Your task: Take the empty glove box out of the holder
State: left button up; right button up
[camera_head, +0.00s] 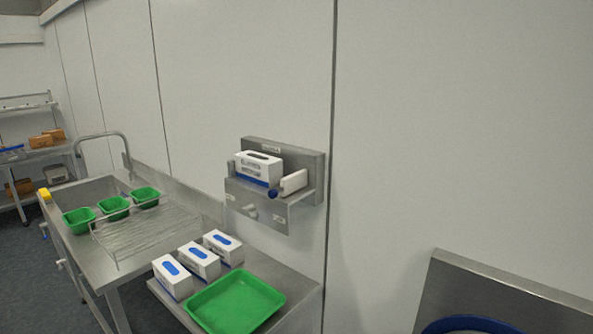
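A steel holder (310,160) is fixed to the wall, right of the picture's middle. A white glove box (256,169) with a blue lower edge and dark print sits in its left part. The slot on the box's top looks dark. A small white piece (293,182) stands at the holder's right side, with a small dark blue round thing (272,194) beside it. Neither of my grippers is in view.
Several white boxes with blue top slots, one of them in front (173,277), stand on a steel table below the holder. A green tray (235,302) lies beside them. A sink counter (88,255) with green bowls (114,205) and a wire rack is at left.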

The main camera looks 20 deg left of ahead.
aim_at(266, 170)
jog(key=j+z, duration=0.1)
jog(key=z, duration=1.7)
jog(key=k+j+z, duration=0.1)
jog(key=k+j, duration=0.25)
jog(key=j, duration=0.2)
jog(key=k+j+z, duration=0.1)
jog(key=k+j, duration=0.25)
jog(key=j, duration=0.15)
jog(key=k+j+z, duration=0.15)
jog(key=k+j, duration=0.2)
jog(key=j, duration=0.15)
